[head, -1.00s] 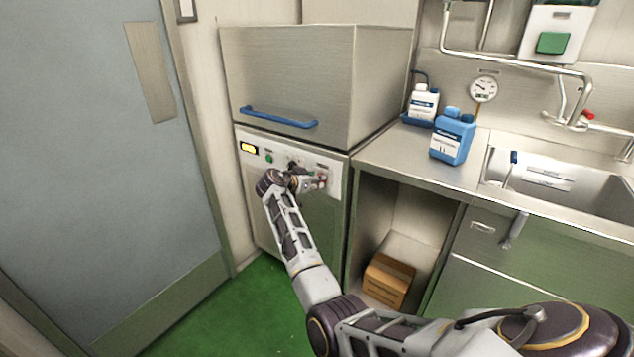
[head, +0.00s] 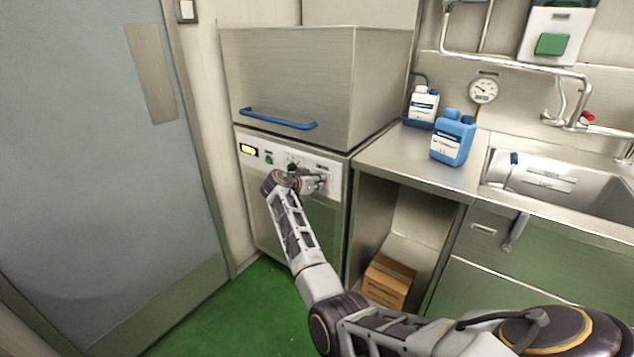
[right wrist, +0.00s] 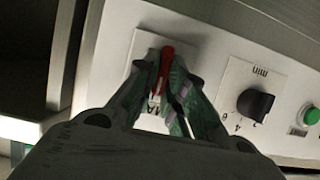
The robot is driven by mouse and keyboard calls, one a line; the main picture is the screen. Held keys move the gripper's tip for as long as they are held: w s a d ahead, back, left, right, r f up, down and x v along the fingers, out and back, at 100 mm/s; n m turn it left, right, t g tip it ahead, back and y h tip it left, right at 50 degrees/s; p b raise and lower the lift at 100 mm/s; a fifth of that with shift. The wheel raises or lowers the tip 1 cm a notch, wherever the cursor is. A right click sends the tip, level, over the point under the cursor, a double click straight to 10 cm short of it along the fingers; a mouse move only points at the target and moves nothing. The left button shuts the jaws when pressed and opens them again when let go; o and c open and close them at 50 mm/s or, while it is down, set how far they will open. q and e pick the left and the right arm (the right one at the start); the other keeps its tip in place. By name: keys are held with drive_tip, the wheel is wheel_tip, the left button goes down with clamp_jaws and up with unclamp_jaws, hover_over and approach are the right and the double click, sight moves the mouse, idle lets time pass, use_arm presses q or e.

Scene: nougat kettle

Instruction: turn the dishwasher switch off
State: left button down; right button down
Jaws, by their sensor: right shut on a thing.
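The dishwasher (head: 300,215) has a white control panel (head: 266,150) below its steel hood. Its red switch lever (right wrist: 166,60) sits on a pale square plate in the right wrist view. My right gripper (right wrist: 163,82) is closed around this lever, one finger on each side. In the head view my right gripper (head: 320,183) is at the right end of the panel and hides most of the switch. The plate's lettering is too blurred and covered to read. My left gripper is not in view.
A black dial (right wrist: 255,103) and a green button (right wrist: 309,116) are beside the switch. A blue hood handle (head: 278,119) is above the panel. Blue and white bottles (head: 453,138) stand on the counter at right. A cardboard box (head: 387,282) is under the counter.

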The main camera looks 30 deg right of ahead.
drive_tip(key=shift+n, duration=0.4)
use_arm(q)
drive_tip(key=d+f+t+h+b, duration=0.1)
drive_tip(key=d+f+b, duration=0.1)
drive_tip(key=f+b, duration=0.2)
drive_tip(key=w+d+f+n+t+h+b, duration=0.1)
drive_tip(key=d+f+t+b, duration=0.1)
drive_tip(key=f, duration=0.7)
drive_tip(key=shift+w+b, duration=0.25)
drive_tip(key=shift+b, duration=0.6)
use_arm(e)
drive_tip(key=shift+w+a+f+n+g+h, duration=0.1)
drive_tip(key=shift+w+f+n+g+h, duration=0.15)
drive_tip(key=shift+n+g+h, duration=1.3)
drive_tip(key=shift+w+a+f+n+g+h, duration=0.15)
drive_tip(key=shift+f+n+h, duration=0.1)
drive_tip(key=shift+n, duration=2.55)
drive_tip(key=shift+w+f+n+g+h, duration=0.2)
drive_tip(key=shift+n+g+h, duration=0.65)
drive_tip(key=shift+n, duration=1.3)
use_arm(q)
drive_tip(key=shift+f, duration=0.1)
